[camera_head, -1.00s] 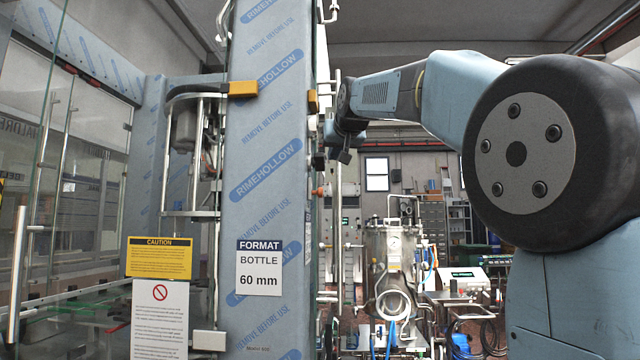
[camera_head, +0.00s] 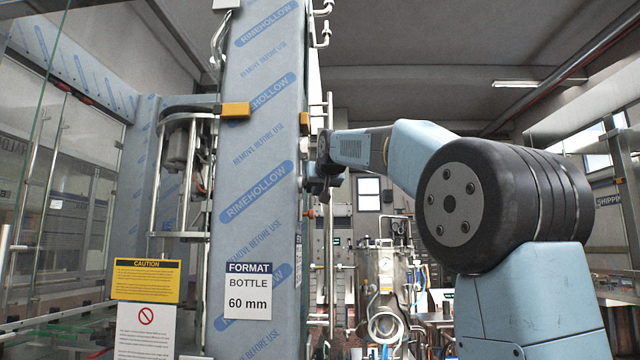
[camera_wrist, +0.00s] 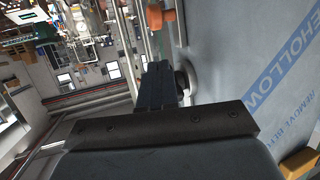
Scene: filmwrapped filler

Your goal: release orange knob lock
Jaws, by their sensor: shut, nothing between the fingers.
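An orange knob (camera_head: 309,213) shows small at the right edge of the film-wrapped column (camera_head: 255,200), just below my gripper (camera_head: 322,192). In the wrist view an orange part (camera_wrist: 161,18), which looks like this knob, is at the top middle, beyond the fingertips. My gripper (camera_wrist: 157,68) is shut and empty there, its dark fingers together and apart from the orange part in the picture. The column's blue-printed film (camera_wrist: 250,75) fills the right side. A dark round part (camera_wrist: 183,80) sits beside the fingers; whether they touch it is unclear.
A yellow-orange block (camera_head: 236,110) sits on the column's front, and another (camera_head: 304,123) on its right edge. Metal pipes (camera_head: 329,250) run upright just right of the column. A steel tank (camera_head: 388,275) stands farther back. Glass panels (camera_head: 45,200) are at left.

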